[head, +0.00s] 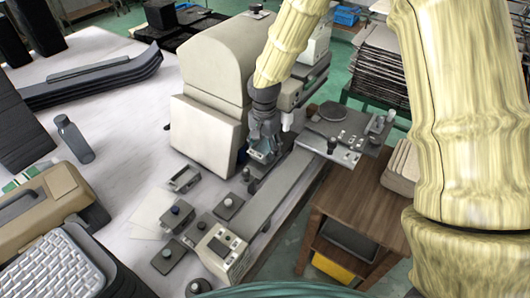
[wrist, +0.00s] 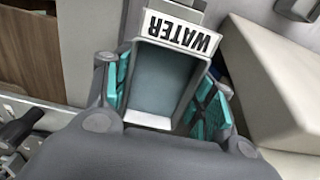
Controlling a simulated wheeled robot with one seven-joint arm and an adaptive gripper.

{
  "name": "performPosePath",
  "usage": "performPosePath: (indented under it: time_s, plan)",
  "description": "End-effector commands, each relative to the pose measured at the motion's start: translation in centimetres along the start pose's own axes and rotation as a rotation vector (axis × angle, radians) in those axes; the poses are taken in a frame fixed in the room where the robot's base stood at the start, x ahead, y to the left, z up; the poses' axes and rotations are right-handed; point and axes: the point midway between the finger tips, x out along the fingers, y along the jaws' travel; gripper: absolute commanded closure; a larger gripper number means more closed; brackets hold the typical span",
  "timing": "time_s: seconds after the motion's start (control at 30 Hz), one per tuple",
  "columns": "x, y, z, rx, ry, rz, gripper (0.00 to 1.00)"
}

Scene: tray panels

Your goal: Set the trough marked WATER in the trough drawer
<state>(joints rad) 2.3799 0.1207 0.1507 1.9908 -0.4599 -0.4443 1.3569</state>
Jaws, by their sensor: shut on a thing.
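The trough marked WATER (wrist: 180,32) is a small open-topped box with a white label, its lettering upside down in the wrist view. Its inside looks empty and grey-blue. My gripper (wrist: 166,88) is shut on it, with teal pads against its two sides. In the head view my gripper (head: 263,151) hangs beside the large beige machine, above the long grey strip; the trough is too small to make out clearly there. A small open grey box (head: 184,179) on the table at the left may be the trough drawer; I cannot tell for sure.
The beige machine (head: 203,75) stands close to the left of my gripper. Several knobbed blocks, including one (head: 228,205), and a device with a dark screen (head: 222,247) stand in front. A grey plate with fittings (head: 345,130) lies to the right, near a wooden stand (head: 362,195).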

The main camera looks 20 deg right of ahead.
Motion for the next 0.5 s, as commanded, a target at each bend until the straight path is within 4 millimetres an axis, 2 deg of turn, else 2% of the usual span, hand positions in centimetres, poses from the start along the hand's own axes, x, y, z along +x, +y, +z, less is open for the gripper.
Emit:
performPosePath:
  time_s: [0.3,0.5]
  plan:
    - [2.7,0.1,0.0,0.000,-0.002,0.001,0.78]
    - [3.2,0.1,0.0,-0.001,0.000,-0.001,0.78]
